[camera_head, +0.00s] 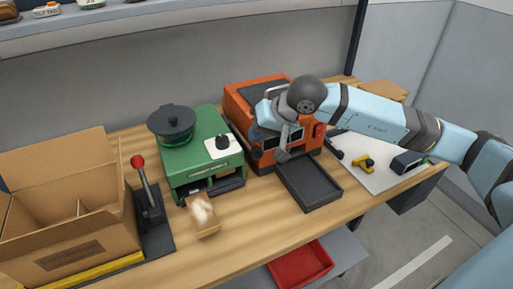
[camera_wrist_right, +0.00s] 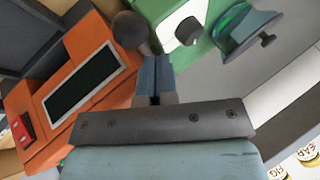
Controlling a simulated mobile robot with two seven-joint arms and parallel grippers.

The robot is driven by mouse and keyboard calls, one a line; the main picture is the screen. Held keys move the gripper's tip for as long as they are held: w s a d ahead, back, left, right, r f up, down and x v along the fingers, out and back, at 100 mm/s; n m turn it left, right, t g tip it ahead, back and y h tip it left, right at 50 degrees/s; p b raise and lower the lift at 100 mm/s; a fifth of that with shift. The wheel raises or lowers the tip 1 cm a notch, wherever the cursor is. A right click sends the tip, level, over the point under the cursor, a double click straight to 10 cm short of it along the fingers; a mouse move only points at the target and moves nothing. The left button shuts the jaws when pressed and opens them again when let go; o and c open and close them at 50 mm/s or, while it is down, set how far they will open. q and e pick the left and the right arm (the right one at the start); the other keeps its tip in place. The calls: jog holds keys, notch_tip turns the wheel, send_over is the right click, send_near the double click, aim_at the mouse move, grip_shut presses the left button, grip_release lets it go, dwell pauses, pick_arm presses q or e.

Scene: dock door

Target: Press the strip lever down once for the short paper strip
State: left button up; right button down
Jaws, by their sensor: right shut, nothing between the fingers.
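A lever with a red ball knob (camera_head: 138,162) stands upright on a black base (camera_head: 155,222), between the cardboard box and the green machine (camera_head: 198,160). I cannot tell for certain that it is the strip lever. My right gripper (camera_head: 284,155) is shut and empty, over the front of the orange machine (camera_head: 255,98), well to the right of this lever. The right wrist view shows its closed fingers (camera_wrist_right: 155,75) beside a dark round knob (camera_wrist_right: 130,29), between the orange and green machines. I see no clear paper strip. My left gripper is not in view.
An open cardboard box (camera_head: 65,245) fills the left end of the bench. A small brown block with a whitish top (camera_head: 203,215) sits before the green machine. A dark tray (camera_head: 308,184) projects from the orange machine. A red bin (camera_head: 300,264) is below the bench.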

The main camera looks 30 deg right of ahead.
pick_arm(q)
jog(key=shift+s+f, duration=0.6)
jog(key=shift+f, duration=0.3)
pick_arm(e)
jog(key=shift+w+r+p, duration=0.2)
jog(key=shift+r+p, duration=0.25)
jog(key=shift+r, duration=0.8)
jog(key=shift+w+r+p, duration=0.2)
jog(key=shift+r+p, duration=0.2)
jog(key=shift+r, duration=0.8)
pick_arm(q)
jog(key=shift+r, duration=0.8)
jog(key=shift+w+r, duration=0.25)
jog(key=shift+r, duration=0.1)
